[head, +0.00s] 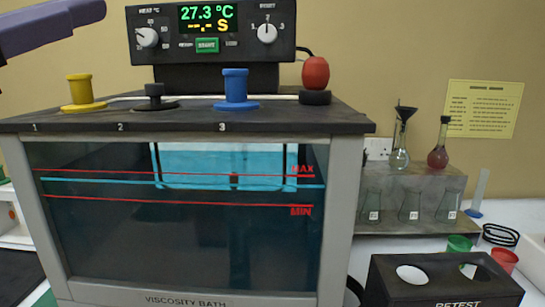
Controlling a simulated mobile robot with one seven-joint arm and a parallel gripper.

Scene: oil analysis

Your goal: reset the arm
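My arm shows only as a purple-grey link in the upper left corner of the head view. My gripper is outside the picture, so its opening and anything in it are hidden. The viscosity bath (185,299) stands straight ahead, a glass-fronted tank with blue liquid between the red MAX and MIN lines. Its control panel (211,31) reads 27.3 °C.
On the bath lid stand a yellow stopper (81,90), a black one (155,95), a blue one (236,88) and a red bulb (315,74). At right are a grey stand (452,184) with flasks and a black RETEST box (440,290).

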